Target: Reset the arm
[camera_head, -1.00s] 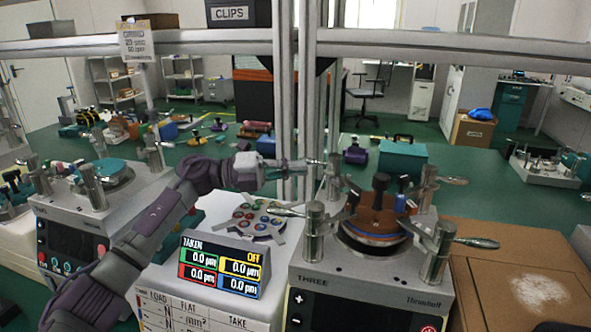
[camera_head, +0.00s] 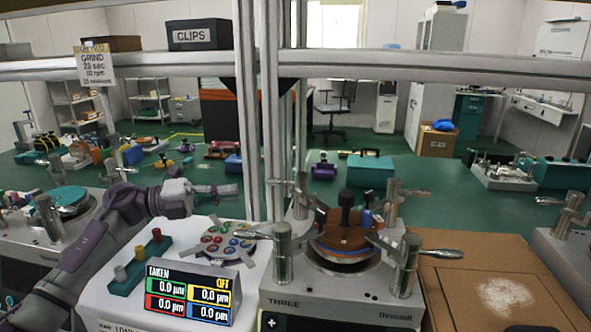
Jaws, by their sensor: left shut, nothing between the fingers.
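My left arm comes in from the left, and its gripper (camera_head: 226,190) is shut and empty. In the picture it lies above the round tray of coloured dots (camera_head: 228,240) and left of the lapping machine marked THREE (camera_head: 340,296). I see no contact with anything. A brown round plate with a dark knob (camera_head: 343,238) sits on that machine, between metal posts with handles. My right gripper is not in view.
A readout box (camera_head: 190,293) and a teal rack with small cylinders (camera_head: 140,270) stand on the white stand. Metal frame posts (camera_head: 262,110) rise behind the gripper. A cardboard box (camera_head: 490,290) is at the right. Another lapping machine (camera_head: 45,240) is at the left.

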